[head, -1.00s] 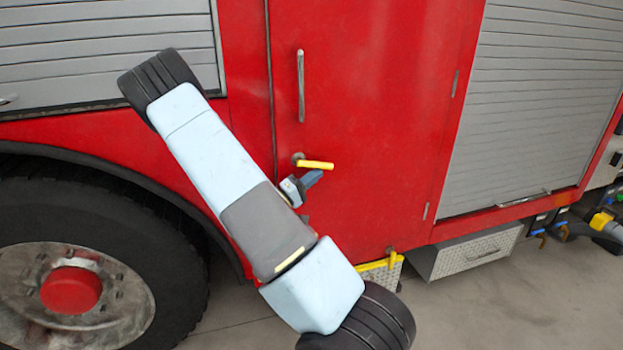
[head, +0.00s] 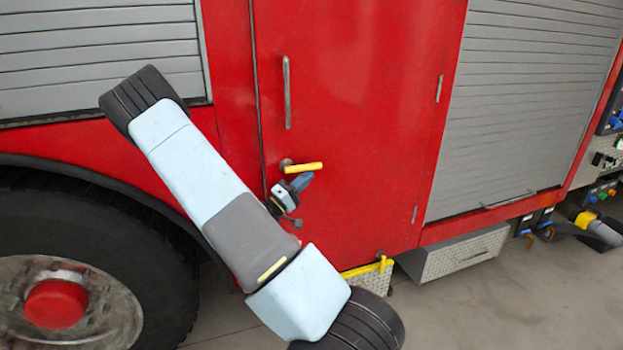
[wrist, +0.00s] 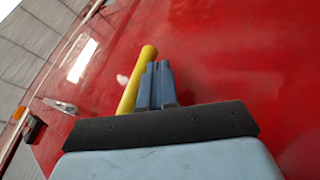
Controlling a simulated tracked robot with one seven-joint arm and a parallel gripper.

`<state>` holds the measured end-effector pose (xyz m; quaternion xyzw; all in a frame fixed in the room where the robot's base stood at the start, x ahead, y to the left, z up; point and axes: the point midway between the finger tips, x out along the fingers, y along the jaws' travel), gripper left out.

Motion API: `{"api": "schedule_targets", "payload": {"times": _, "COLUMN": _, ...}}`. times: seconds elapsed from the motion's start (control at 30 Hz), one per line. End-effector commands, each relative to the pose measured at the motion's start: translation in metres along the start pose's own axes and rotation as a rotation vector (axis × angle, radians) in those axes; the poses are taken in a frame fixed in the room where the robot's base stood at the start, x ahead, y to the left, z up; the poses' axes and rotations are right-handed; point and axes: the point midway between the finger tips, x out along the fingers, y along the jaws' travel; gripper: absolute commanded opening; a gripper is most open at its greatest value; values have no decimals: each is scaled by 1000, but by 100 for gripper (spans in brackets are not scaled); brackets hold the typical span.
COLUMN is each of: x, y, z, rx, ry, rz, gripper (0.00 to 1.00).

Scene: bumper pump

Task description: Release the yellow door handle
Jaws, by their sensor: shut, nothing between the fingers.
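The yellow door handle (head: 303,168) sits on the red door (head: 350,110) of the truck. It is roughly level, with its pivot at its left end. My gripper (head: 304,180) is just below the handle in the head view, with its fingers together and empty. In the wrist view, the yellow handle (wrist: 135,82) runs up along the left side of my shut blue fingers (wrist: 158,78), and its lower end is hidden behind the gripper body. Whether the fingers touch the handle cannot be told. The door looks closed.
A vertical grab bar (head: 287,92) is above the handle. A large wheel (head: 75,270) is at the lower left. A yellow-edged step (head: 370,274) is below the door. Grey roller shutters (head: 535,110) flank the door. Bare floor is at the lower right.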

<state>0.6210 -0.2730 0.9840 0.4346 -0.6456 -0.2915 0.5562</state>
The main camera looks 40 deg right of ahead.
Motion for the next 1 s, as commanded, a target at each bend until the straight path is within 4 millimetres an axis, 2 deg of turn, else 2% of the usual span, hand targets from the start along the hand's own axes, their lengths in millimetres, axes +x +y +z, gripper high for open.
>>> {"api": "schedule_targets", "payload": {"times": 0.23, "x": -4, "y": -8, "z": 1, "rx": -2, "ry": 2, "rz": -1, "gripper": 0}}
{"api": "schedule_targets", "payload": {"times": 0.47, "x": -17, "y": -36, "z": 5, "rx": -4, "ry": 2, "rz": 0, "gripper": 0}}
{"api": "schedule_targets", "payload": {"times": 0.8, "x": -82, "y": -41, "z": 6, "rx": 0, "ry": 4, "rz": -2, "gripper": 0}}
{"api": "schedule_targets", "payload": {"times": 1.0, "x": -109, "y": -42, "z": 7, "rx": 1, "ry": 5, "rz": -1, "gripper": 0}}
